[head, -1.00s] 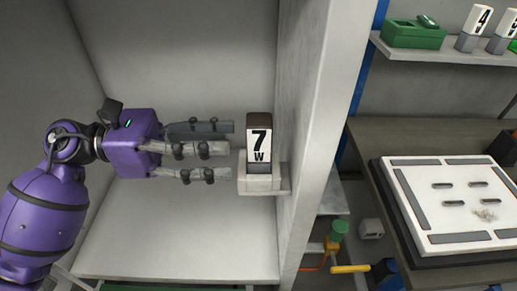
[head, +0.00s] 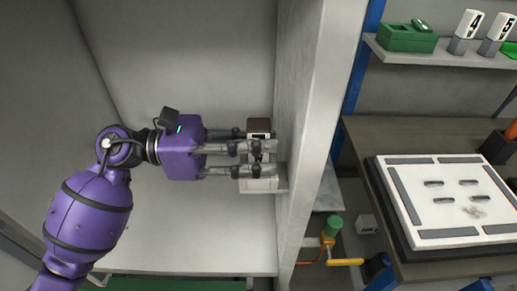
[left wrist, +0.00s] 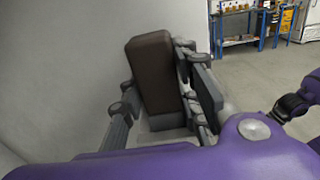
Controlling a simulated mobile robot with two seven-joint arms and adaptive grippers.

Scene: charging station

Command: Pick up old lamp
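The old lamp (head: 258,127) is an upright block with a brown top, standing on a small pale holder (head: 258,184) fixed to the cabinet's right wall. My left gripper (head: 258,152) reaches in from the left, its fingers around the lamp and hiding most of its front. In the left wrist view the lamp's dark brown back (left wrist: 155,75) stands between the fingers (left wrist: 160,100). The fingers look straight and spread, with a narrow gap at the left; contact at the right is unclear. My right gripper is not in view.
The cabinet wall (head: 315,130) stands close to the right of the fingertips. Beyond it, a shelf (head: 430,58) carries a green box (head: 405,38) and blocks marked 4 (head: 468,25) and 5 (head: 500,28). A white panel (head: 450,190) lies on the workbench below.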

